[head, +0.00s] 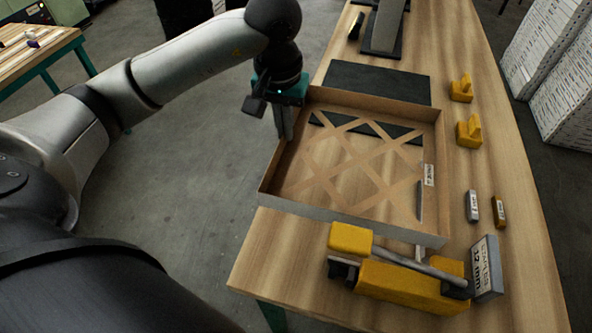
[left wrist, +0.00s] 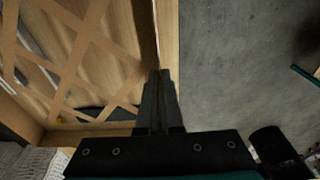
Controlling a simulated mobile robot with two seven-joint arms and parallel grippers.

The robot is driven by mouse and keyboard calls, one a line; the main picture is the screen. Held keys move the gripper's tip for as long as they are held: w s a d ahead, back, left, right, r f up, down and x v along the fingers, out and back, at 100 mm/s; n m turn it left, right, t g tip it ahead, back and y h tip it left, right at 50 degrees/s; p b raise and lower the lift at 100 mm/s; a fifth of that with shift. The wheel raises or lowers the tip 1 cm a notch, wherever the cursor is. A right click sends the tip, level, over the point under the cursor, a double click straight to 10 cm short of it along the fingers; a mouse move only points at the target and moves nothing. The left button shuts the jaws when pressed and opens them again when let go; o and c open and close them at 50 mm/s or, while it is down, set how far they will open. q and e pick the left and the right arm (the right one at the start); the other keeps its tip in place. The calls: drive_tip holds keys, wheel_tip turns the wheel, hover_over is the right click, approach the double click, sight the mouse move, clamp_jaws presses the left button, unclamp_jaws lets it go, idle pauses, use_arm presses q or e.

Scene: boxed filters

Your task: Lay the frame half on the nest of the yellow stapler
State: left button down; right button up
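The frame half (head: 375,105) is a shallow brown cardboard frame with crossing lattice strips, over the near part of the bench in the head view; it also shows in the left wrist view (left wrist: 88,32). My left gripper (head: 286,128) points down at its left wall. In the left wrist view the fingers (left wrist: 160,98) are close together with the wall's edge between them. The yellow stapler (head: 400,285) lies at the frame's near right corner. Dark pieces and wood show through the lattice. I cannot tell whether the frame rests flat. My right gripper is out of view.
A dark mat (head: 376,82) lies beyond the frame. Two yellow blocks (head: 469,131) and two small labelled pieces (head: 472,206) stand to the right. A box marked 12 mm (head: 487,266) stands by the stapler. Bare wooden bench (head: 275,240) shows at the near left.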

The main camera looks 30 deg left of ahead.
use_arm(q)
wheel_tip(320, 180, down, 13)
drive_tip(key=shift+w+r, duration=0.1)
idle(0.3)
drive_tip(key=shift+b, duration=0.3)
drive_tip(key=c, duration=1.1)
unclamp_jaws()
drive_tip(key=r, duration=0.4)
drive_tip(key=s+r, duration=0.1)
drive_tip(key=r, duration=0.7)
drive_tip(key=shift+s+d, duration=0.15)
drive_tip(key=shift+s, duration=0.1)
